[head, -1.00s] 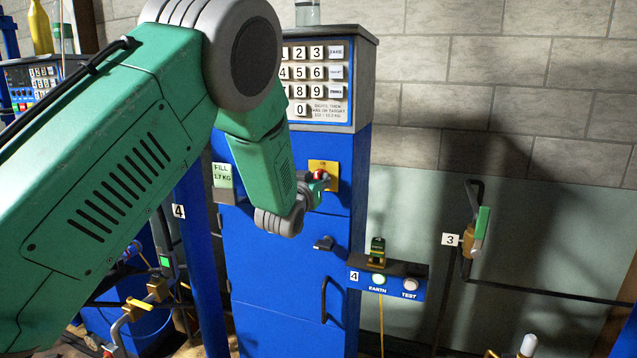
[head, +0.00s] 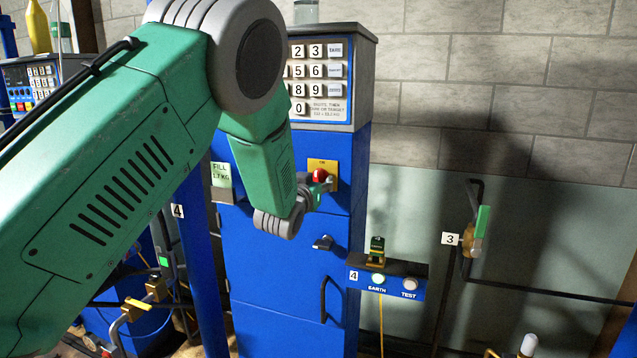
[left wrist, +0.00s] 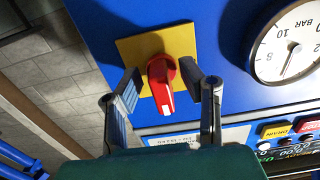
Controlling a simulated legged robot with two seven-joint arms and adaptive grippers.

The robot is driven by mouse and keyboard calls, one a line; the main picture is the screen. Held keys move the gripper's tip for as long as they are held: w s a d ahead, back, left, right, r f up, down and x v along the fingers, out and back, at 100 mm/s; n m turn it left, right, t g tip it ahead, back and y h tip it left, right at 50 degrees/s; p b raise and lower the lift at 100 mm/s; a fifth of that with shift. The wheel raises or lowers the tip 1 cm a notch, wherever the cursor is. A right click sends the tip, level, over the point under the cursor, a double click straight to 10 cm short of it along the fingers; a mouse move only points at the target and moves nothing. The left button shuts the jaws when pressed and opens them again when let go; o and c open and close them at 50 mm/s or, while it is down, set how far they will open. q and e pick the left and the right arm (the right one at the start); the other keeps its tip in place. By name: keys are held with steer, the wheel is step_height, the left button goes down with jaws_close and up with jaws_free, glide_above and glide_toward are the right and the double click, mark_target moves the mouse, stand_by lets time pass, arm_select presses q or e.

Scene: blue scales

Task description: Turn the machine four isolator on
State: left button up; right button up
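The isolator is a red rotary handle (head: 320,175) on a yellow plate (head: 331,168) on the front of the blue cabinet (head: 280,270). In the left wrist view the red handle (left wrist: 162,82) points down the picture, slightly tilted, in front of its yellow plate (left wrist: 132,50). My left gripper (left wrist: 162,88) is open, with one finger pad on each side of the handle and a visible gap on both sides. In the head view my left gripper (head: 318,187) is at the handle, partly hidden by its wrist. My right gripper is not in view.
A black knob (head: 323,243) and a door handle (head: 330,300) sit below on the cabinet. A box labelled 4 with EARTH and TEST buttons (head: 388,283) is at the right. A pressure gauge (left wrist: 290,45) is beside the isolator in the wrist view.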

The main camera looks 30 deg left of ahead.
arm_select(q)
steer(key=shift+r, duration=0.1)
steer(key=shift+s, duration=0.25)
steer(key=v, duration=1.1)
steer(key=shift+s+d, duration=0.15)
steer(key=shift+s, duration=0.05)
